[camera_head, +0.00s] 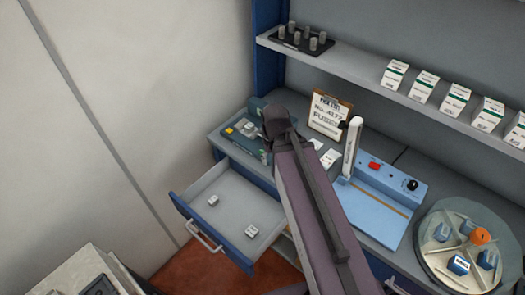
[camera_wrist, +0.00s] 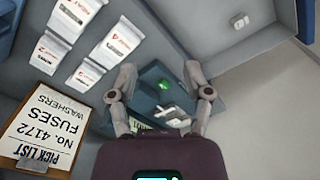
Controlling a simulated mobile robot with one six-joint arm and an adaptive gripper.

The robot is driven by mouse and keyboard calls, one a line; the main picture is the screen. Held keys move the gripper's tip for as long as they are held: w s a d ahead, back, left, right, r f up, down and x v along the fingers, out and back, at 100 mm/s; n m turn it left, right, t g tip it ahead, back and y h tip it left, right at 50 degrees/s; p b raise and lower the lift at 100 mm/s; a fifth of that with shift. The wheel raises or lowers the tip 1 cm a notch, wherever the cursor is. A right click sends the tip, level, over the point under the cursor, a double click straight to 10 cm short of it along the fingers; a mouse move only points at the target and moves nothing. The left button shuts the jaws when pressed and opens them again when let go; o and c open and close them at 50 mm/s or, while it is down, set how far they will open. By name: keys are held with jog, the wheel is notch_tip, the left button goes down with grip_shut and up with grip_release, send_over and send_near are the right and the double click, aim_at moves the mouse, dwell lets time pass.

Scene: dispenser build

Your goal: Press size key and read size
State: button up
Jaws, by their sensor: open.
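A dark teal device (camera_head: 234,138) stands at the left end of the counter, with a yellow patch, pale parts and small green spots on top. In the wrist view the device (camera_wrist: 150,84) lies between and beyond my fingers, with a lit green spot and a white piece on it. My gripper (camera_wrist: 160,70) is open and empty, over the device. I cannot tell if a fingertip touches it. In the head view my arm hides the fingers and part of the device. No size key or size reading can be made out.
An open drawer (camera_head: 187,206) with small white pieces juts out below the device. A pick list clipboard (camera_head: 329,114) and white packets (camera_wrist: 75,14) are beside it. Right are a blue machine (camera_head: 385,205) and a round tray (camera_head: 430,262). A shelf (camera_head: 350,72) with boxes runs above.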

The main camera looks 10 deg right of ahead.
grip_shut()
dwell(1.1)
